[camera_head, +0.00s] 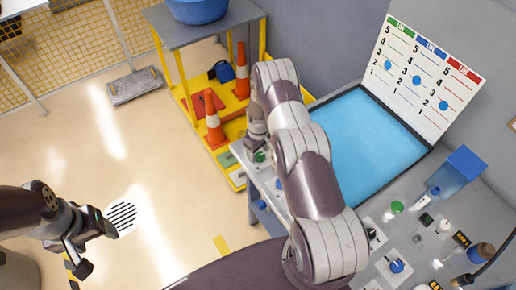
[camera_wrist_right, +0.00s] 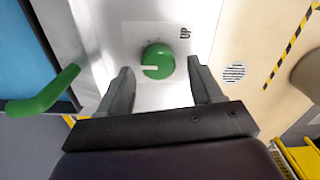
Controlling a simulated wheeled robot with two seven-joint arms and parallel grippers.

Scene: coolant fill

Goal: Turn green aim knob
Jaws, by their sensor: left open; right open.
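The green knob (camera_wrist_right: 157,62) with a white pointer line sits on a pale plate marked "UP" in the right wrist view. Its pointer lies about level, toward the left. My right gripper (camera_wrist_right: 160,67) is open, with one finger on each side of the knob and a visible gap on both sides. In the head view the green knob (camera_head: 260,156) shows small at the console's left edge, by my right gripper, which my arm partly hides. My left gripper (camera_head: 97,250) is open and empty over the floor at the lower left.
A green lever (camera_wrist_right: 45,95) stands left of my right gripper in the wrist view. The console has blue knobs (camera_head: 397,266), a blue screen (camera_head: 365,135) and a chart board (camera_head: 420,75). A yellow cart (camera_head: 185,85) with orange cones stands behind.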

